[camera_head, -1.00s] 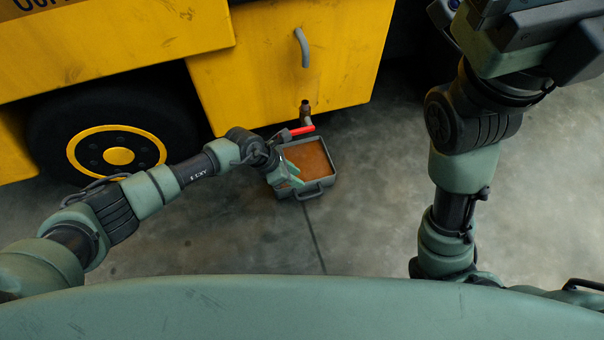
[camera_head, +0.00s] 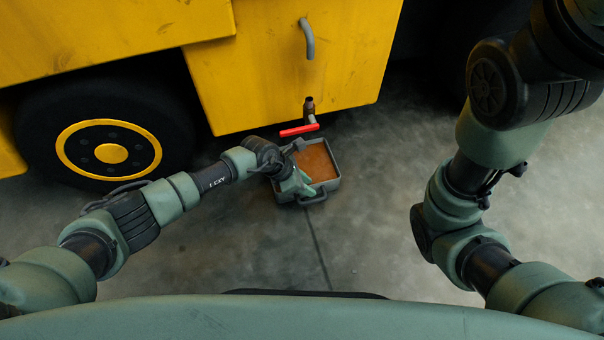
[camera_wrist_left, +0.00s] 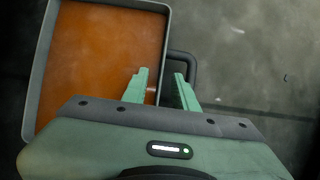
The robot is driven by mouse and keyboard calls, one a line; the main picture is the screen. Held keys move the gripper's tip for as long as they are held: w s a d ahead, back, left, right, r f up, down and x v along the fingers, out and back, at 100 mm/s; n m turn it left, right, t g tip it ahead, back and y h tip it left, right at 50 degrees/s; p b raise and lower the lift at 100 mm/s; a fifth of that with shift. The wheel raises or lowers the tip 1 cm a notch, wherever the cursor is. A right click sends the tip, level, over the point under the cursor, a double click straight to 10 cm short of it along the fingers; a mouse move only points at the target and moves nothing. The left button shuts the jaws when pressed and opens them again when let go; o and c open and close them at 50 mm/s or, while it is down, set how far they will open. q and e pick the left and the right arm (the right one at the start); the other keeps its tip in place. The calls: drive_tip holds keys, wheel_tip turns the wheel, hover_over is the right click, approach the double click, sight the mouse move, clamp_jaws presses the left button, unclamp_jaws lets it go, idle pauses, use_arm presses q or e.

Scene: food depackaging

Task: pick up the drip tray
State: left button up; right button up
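The drip tray (camera_head: 333,187) is a grey, shallow rectangular box on the floor under the tap, holding orange-brown liquid. It fills the upper left of the left wrist view (camera_wrist_left: 32,98), with a dark loop handle (camera_wrist_left: 191,66) on its right side. My left gripper (camera_head: 297,186) reaches over the tray's near left part. In the left wrist view its green fingers (camera_wrist_left: 161,80) are apart, one over the tray's inside and one beside the wall at the handle. Whether they touch the tray is unclear. My right gripper is out of view.
A yellow machine (camera_head: 270,70) with a black wheel (camera_head: 105,150) stands behind the tray. A pipe tap with a red lever (camera_head: 299,130) juts out close above the tray's back edge. The concrete floor (camera_head: 370,220) is clear to the right and in front.

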use_arm(q)
clamp_jaws()
idle(1.3)
